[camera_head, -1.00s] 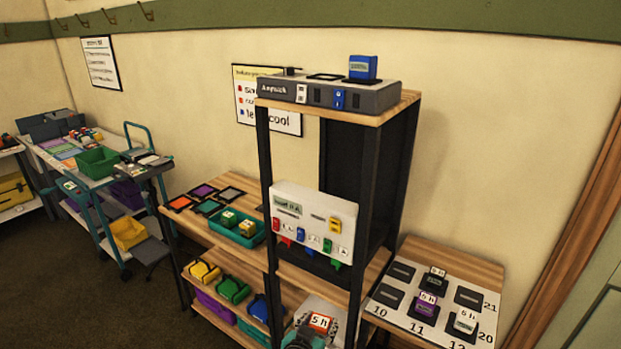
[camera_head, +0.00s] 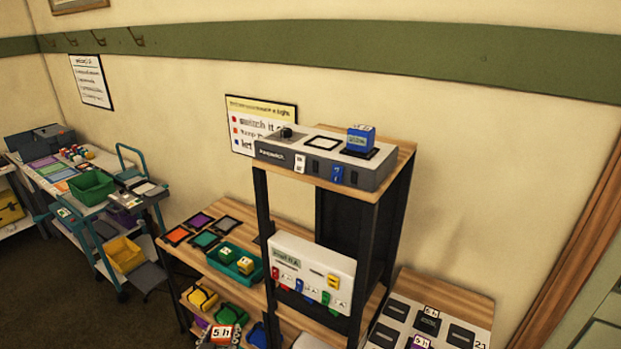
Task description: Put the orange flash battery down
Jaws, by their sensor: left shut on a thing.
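The orange flash battery (camera_head: 222,334), a small block with a white "5 h" label, is at the bottom edge of the head view. My left gripper (camera_head: 226,346) is shut on it; only a little of the gripper shows, and the frame edge cuts it off. Behind the battery is the wooden table (camera_head: 180,257) with a red-orange framed mat (camera_head: 176,236), a purple one (camera_head: 200,220), a teal one (camera_head: 206,241) and a black one (camera_head: 229,225). My right gripper is not in view.
A teal tray (camera_head: 234,264) with yellow-topped blocks stands on the table. A tall shelf (camera_head: 262,210) bears a grey charger (camera_head: 320,168) with a blue block (camera_head: 361,138) on it. A side table (camera_head: 447,287) with dark pads is at right. A cart (camera_head: 112,233) stands left.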

